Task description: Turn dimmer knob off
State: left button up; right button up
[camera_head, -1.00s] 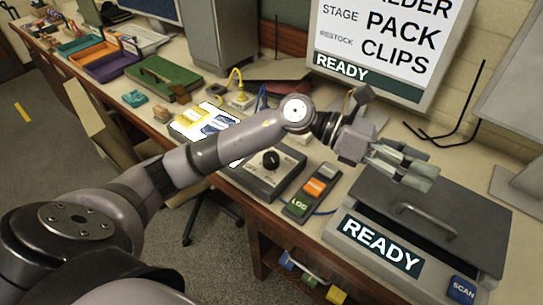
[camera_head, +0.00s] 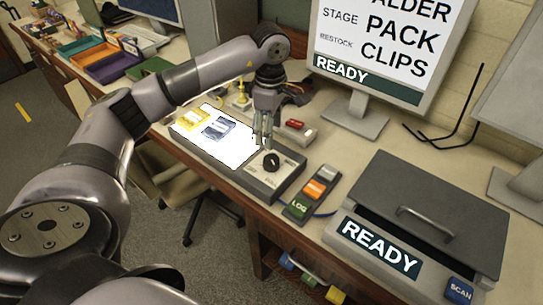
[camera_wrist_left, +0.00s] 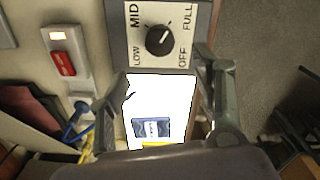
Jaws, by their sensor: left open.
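The black dimmer knob (camera_head: 271,161) sits on a grey control box (camera_head: 262,186) at the end of the bright light panel (camera_head: 235,153). In the left wrist view the knob (camera_wrist_left: 160,40) is ringed by LOW, MID, FULL and OFF, and its pale mark appears to point toward FULL. The panel glows white. My left gripper (camera_head: 262,139) points down, open and empty, just behind the knob and apart from it. Its fingers also show in the wrist view (camera_wrist_left: 165,78), to either side of the panel. My right gripper is not in view.
A large grey lidded box (camera_head: 430,215) stands further right. A small box with a red switch (camera_head: 295,125) is behind the gripper. Yellow and blue packets lie on the panel.

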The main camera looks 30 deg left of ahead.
aim_at(271, 159)
pick_arm(q)
notch_tip(271, 159, down, 12)
jog(key=shift+w+r+p, duration=0.1)
jog(key=shift+r+p, duration=0.15)
jog(key=shift+p, duration=0.95)
jog(key=shift+c, duration=0.3)
jog(key=c, duration=1.1)
